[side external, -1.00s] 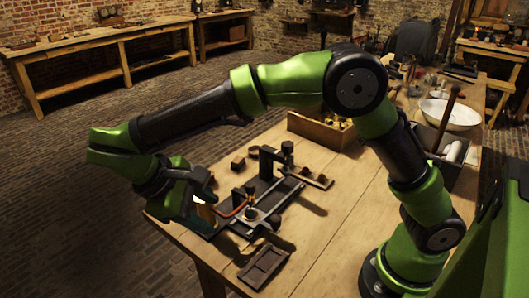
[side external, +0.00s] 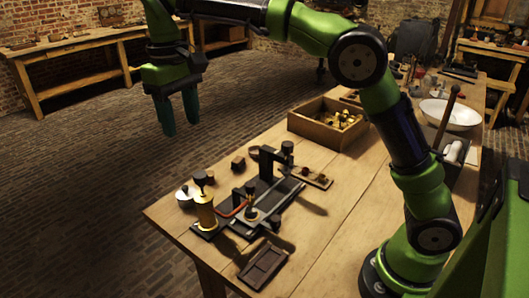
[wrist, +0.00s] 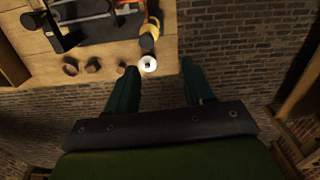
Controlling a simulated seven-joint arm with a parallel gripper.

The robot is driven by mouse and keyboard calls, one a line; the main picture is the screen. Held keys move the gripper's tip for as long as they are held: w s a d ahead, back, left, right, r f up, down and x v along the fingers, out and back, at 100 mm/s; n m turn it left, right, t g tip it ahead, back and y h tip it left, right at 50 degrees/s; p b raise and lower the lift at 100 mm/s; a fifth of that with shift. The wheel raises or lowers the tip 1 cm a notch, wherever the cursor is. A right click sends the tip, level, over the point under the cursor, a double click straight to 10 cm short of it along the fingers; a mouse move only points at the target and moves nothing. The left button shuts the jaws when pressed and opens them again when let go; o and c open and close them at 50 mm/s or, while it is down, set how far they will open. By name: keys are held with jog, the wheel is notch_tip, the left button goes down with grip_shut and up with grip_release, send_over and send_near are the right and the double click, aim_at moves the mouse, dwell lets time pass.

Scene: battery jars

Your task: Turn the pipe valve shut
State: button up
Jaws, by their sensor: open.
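My gripper (side external: 180,125) is raised beyond the table's left edge, fingers pointing down, apart and empty. Its two green fingers also show in the wrist view (wrist: 160,72). On the near left of the table stands an upright brass cylinder (side external: 205,217) with a dark knob (side external: 204,178) on top. Beside it is a dark apparatus (side external: 266,190) with posts and a red bent piece (side external: 233,211). I cannot tell for sure which part is the pipe valve, or its setting. The brass cylinder also shows at the top of the wrist view (wrist: 152,27). Nothing touches my gripper.
A small pale round-lidded jar (side external: 185,195) stands behind the brass cylinder. Small brown blocks (side external: 238,162) lie near the far edge. A wooden box (side external: 318,128) of brass parts and a white bowl (side external: 450,114) are farther right. A dark tray (side external: 263,266) lies in front.

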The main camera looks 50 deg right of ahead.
jog(key=shift+w+d+r, duration=0.2)
jog(key=shift+d+r, duration=0.15)
jog(key=shift+d, duration=0.05)
jog(key=shift+a, duration=0.1)
jog(key=s+a+f+n+g+h, duration=0.1)
jog(key=s+a+f+n, duration=0.1)
jog(key=s+a+f, duration=0.4)
jog(key=s+f+n+t+h, duration=0.1)
jog(key=s+f+n+h, duration=0.9)
jog(key=f, duration=0.4)
jog(key=n+t, duration=1.4)
jog(key=n, duration=0.1)
send_near(251, 188)
jog(key=shift+h, duration=0.4)
jog(key=x, duration=1.1)
jog(key=shift+w+f, duration=0.25)
jog(key=shift+f, duration=0.05)
